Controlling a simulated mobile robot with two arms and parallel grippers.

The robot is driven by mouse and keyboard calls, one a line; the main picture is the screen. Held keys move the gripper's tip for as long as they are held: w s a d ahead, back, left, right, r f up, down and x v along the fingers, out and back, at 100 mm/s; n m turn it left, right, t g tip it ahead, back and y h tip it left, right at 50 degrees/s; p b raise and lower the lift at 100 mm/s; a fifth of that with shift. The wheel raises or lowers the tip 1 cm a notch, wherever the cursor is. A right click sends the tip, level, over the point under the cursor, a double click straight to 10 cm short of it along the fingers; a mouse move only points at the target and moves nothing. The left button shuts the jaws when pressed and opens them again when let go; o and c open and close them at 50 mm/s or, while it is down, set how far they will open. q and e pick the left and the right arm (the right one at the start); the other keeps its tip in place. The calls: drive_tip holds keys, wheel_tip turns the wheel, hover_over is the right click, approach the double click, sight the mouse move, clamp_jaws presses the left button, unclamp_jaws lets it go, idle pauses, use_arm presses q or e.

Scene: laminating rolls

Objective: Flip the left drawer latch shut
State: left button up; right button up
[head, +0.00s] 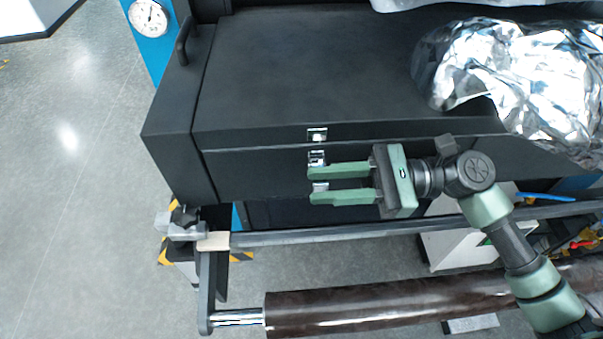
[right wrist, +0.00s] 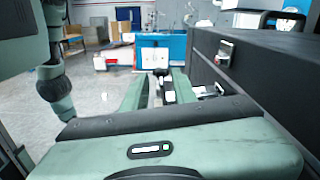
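The left drawer latch (head: 317,158) is a small metal piece on the black drawer front (head: 255,172). Its metal catch plate (head: 317,134) sits just above, on the lid edge, with a gap between them. A lower bright part of the latch shows between the fingers of my right gripper (head: 311,184). That gripper is open, with its two green fingers pointing left along the drawer front. In the right wrist view, a small metal and dark piece (right wrist: 161,90) shows between the fingers; I cannot tell whether they touch it. My left gripper is out of view.
Crumpled silver foil (head: 500,75) covers the right of the black housing. A dark roll (head: 390,305) lies along the front below a grey rail (head: 340,235). A black handle (head: 183,40) stands at the left end. Open floor (head: 75,140) lies left.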

sight(314, 186)
drive_tip(key=a+p, duration=0.1)
drive_tip(key=a, duration=0.3)
drive_tip(key=shift+w, duration=0.15)
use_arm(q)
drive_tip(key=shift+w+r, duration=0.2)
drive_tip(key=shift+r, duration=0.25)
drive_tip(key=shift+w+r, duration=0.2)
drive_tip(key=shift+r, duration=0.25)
use_arm(e)
clamp_jaws()
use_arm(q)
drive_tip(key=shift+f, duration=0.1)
